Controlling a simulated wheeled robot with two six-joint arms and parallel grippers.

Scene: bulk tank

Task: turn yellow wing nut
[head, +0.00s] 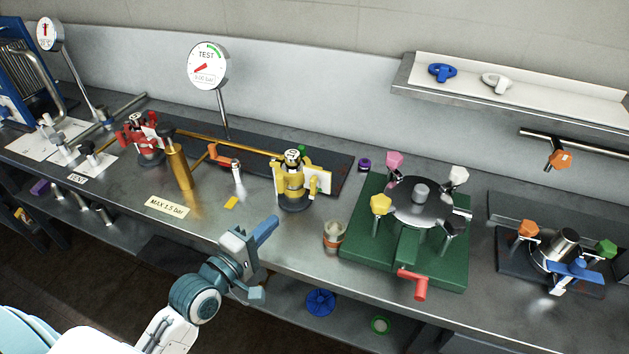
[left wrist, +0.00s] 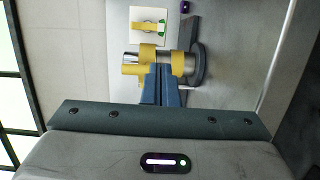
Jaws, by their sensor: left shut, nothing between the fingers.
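The yellow wing nut (head: 381,204) sits at the front left of the round steel lid (head: 420,200) on the green base, among pink, white and black ones. My left gripper (head: 274,221) is shut and empty over the bench's front edge, well left of the wing nut and in front of a yellow valve (head: 291,184). In the left wrist view its blue fingers (left wrist: 160,72) are together and point at the yellow valve (left wrist: 149,55); whether they touch it I cannot tell. The yellow wing nut does not show in that view. My right gripper is not in view.
A small cup (head: 334,236) stands between my left gripper and the green base (head: 360,247). A red handle (head: 413,284) sticks out at the base's front. A brass cylinder (head: 179,165) stands left. A shelf (head: 520,92) holds blue and white wing nuts.

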